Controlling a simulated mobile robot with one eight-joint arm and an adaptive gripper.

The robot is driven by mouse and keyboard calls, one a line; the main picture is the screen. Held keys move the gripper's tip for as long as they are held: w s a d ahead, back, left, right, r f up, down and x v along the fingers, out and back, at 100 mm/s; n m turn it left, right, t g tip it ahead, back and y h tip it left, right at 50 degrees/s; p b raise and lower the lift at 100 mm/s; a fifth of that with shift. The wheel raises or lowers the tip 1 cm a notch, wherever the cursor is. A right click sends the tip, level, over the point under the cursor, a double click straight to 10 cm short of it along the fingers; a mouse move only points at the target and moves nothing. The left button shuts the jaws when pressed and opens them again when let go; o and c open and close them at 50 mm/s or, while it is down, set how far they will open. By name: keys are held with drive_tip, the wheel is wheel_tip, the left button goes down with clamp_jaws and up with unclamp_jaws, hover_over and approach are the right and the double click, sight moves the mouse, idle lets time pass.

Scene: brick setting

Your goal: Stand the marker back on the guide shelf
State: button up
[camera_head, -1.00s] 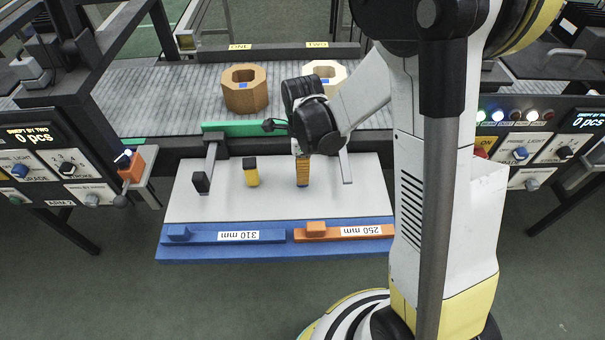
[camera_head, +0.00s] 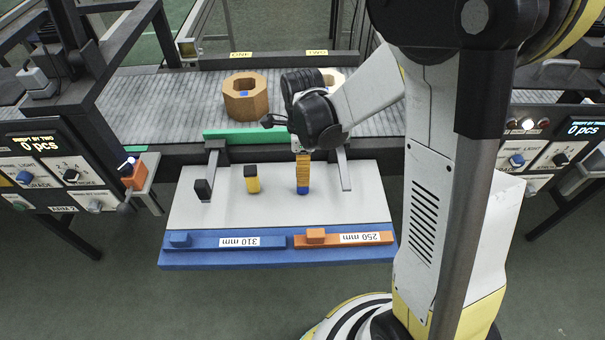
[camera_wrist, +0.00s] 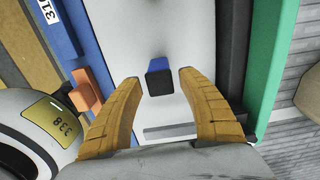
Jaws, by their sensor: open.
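A blue upright block (camera_head: 303,190), probably the marker, stands on the white guide shelf (camera_head: 230,208). The fingers (camera_wrist: 158,80) are apart in the wrist view, with clear gaps on both sides of the block.
A black block (camera_head: 203,190) and a yellow, black-topped block (camera_head: 252,179) stand left on the shelf. A blue 310 mm bar (camera_head: 205,242) and orange 250 mm bar (camera_head: 380,238) lie along the front. A brown octagonal ring (camera_head: 246,102) sits on the conveyor (camera_head: 165,105) behind.

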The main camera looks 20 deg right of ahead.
wheel_tip(320, 180, up, 8)
drive_tip(key=shift+f+p, duration=0.1)
drive_tip(key=shift+p, duration=1.1)
drive_tip(key=s+r+n+t, duration=0.7)
drive_tip(key=s+r+n, duration=0.5)
drive_tip(key=n, duration=0.9)
drive_tip(key=shift+s+r+n, duration=0.2)
drive_tip(key=shift+s+n, duration=0.1)
drive_tip(key=shift+s, duration=0.05)
